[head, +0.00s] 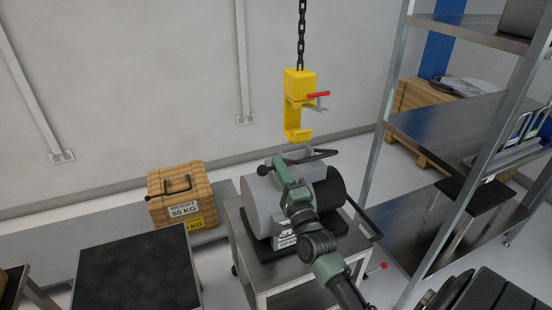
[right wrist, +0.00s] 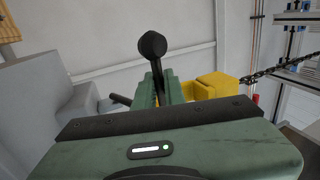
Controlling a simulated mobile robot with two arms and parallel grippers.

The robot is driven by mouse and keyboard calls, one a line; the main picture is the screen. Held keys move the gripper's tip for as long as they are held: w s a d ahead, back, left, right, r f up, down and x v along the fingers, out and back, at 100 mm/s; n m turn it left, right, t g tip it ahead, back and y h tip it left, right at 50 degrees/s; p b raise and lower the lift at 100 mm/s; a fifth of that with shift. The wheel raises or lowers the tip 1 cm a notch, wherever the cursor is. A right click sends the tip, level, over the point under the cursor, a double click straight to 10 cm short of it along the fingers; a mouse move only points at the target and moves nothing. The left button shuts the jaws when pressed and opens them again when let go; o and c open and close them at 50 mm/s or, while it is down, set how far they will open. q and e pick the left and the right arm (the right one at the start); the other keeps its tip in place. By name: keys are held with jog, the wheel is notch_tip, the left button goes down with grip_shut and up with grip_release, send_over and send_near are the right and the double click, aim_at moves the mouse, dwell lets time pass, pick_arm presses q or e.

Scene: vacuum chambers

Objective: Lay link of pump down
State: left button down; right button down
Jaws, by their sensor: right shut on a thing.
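The pump (head: 268,207) is a grey cylinder with a black end, on a metal cart. Its black link (head: 262,170) has a round knob that shows just left of my right gripper (head: 279,163); a dark bar also shows to the right of the gripper, over the pump's top. In the right wrist view my right gripper (right wrist: 160,88) is shut on the link (right wrist: 152,47), whose knob sticks up beyond the green fingers. The gripper hides part of the link, so I cannot tell its exact tilt. My left gripper is not in view.
A yellow hook (head: 299,105) with a red-tipped latch hangs on a chain above the pump, apart from it. A wooden weight crate (head: 180,192) stands left, behind a dark-topped table (head: 135,270). A metal shelf (head: 450,125) stands right.

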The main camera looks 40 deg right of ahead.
jog(key=shift+s+a+f+b, duration=0.1)
jog(key=shift+s+f+b, duration=0.2)
jog(key=shift+f, duration=0.55)
jog(key=shift+s+a+f+b, duration=0.1)
jog(key=shift+s+f+b, duration=0.2)
jog(key=shift+f, duration=0.55)
jog(key=c, duration=1.5)
grip_release()
jog(key=shift+w, duration=0.1)
jog(key=v, duration=0.8)
